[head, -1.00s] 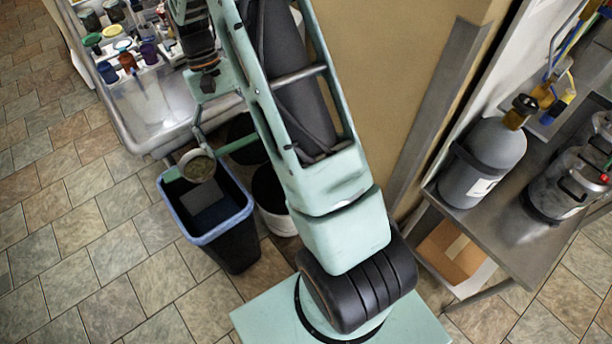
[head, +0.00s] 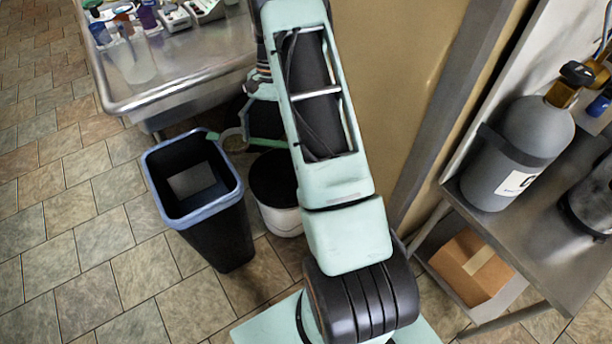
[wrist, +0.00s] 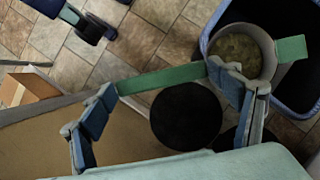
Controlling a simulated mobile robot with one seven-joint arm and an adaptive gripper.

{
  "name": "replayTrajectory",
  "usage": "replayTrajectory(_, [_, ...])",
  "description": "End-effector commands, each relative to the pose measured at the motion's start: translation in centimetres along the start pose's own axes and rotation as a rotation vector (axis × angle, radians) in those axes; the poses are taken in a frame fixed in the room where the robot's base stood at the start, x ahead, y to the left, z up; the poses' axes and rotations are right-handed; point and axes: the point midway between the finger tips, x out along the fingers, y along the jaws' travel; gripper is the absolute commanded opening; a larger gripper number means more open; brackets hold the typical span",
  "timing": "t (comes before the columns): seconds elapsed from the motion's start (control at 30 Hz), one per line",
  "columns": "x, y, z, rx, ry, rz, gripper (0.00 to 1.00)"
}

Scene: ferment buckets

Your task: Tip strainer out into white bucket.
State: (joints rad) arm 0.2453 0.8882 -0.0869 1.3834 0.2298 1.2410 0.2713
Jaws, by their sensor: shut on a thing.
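The strainer is a round grey cup (wrist: 242,52) with a green handle, holding greenish-brown matter. It looks upright. My gripper (wrist: 162,82) is shut on its green handle, which spans between the two fingers in the wrist view. In the head view the strainer (head: 233,142) shows partly, near the black bin's back right corner and left of the white bucket (head: 281,216). The bucket's dark opening is partly behind my arm. In the wrist view a dark round opening (wrist: 186,117), apparently this bucket's, lies below the handle, left of the cup. My fingers are hidden in the head view.
A black bin with a blue rim (head: 195,213) stands left of the white bucket, open. Another dark container (head: 262,120) stands behind. A steel sink counter (head: 185,60) is at back left, a wall behind my arm. A gas cylinder (head: 520,150) stands on the right table.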

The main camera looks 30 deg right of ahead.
Motion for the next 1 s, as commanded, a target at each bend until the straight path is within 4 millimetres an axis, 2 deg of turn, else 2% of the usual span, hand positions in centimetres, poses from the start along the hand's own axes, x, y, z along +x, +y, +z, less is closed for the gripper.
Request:
replayTrajectory(0.03, [2.6,0.7,-2.0,0.045,-0.001,-0.018,0.58])
replayTrajectory(0.4, [11.9,4.8,-11.9,0.351,0.000,-0.139,0.58])
replayTrajectory(0.53, [14.8,6.5,-14.9,0.445,-0.001,-0.176,0.58])
replayTrajectory(0.73, [17.5,8.2,-17.9,0.545,-0.001,-0.217,0.58])
replayTrajectory(1.0, [18.1,8.7,-18.6,0.582,0.021,-0.223,0.58])
